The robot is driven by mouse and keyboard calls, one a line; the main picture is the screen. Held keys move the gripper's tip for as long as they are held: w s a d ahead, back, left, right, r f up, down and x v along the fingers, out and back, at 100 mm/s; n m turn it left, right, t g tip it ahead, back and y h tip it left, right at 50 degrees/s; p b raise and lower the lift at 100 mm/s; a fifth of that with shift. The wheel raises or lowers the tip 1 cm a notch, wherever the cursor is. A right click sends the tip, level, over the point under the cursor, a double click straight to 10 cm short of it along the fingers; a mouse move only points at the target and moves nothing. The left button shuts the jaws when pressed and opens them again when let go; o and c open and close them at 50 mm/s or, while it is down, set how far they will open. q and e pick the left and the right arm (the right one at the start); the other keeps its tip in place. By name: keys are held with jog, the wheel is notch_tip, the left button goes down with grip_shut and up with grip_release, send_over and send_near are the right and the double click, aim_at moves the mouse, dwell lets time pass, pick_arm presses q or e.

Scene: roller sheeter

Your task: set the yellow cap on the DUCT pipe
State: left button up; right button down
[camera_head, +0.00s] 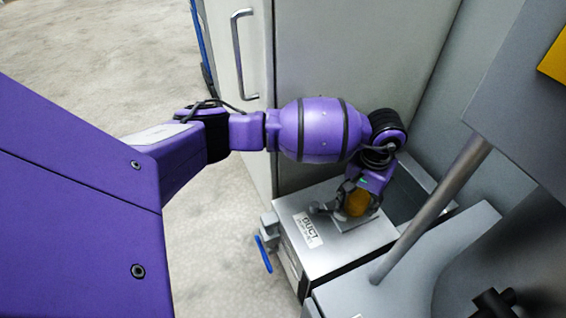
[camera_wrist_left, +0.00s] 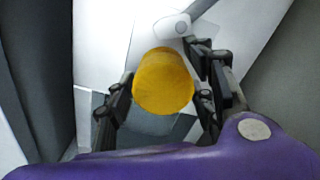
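My left gripper (camera_head: 352,203) is low over the top of the grey metal box with the DUCT label (camera_head: 308,229). The yellow cap (camera_head: 357,203) is between its dark fingers. In the left wrist view the yellow cap (camera_wrist_left: 163,82) fills the space between the fingers of my left gripper (camera_wrist_left: 163,90), one on its left and others on its right, which look closed against its sides. The DUCT pipe itself is hidden under the cap and gripper, so I cannot tell whether the cap touches it. My right gripper is not in view.
A grey cabinet (camera_head: 340,60) with a bar handle stands behind my arm. A blue-handled valve (camera_head: 264,252) is at the box's left side. A slanted grey post (camera_head: 430,210) and a dark rounded body (camera_head: 510,260) stand at the right. Open floor (camera_head: 110,50) lies left.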

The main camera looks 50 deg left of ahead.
pick_arm(q)
jog(key=shift+o, duration=0.5)
jog(key=shift+w+r, duration=0.1)
jog(key=shift+r, duration=0.2)
notch_tip(320, 180, up, 12)
jog(key=shift+f, duration=0.15)
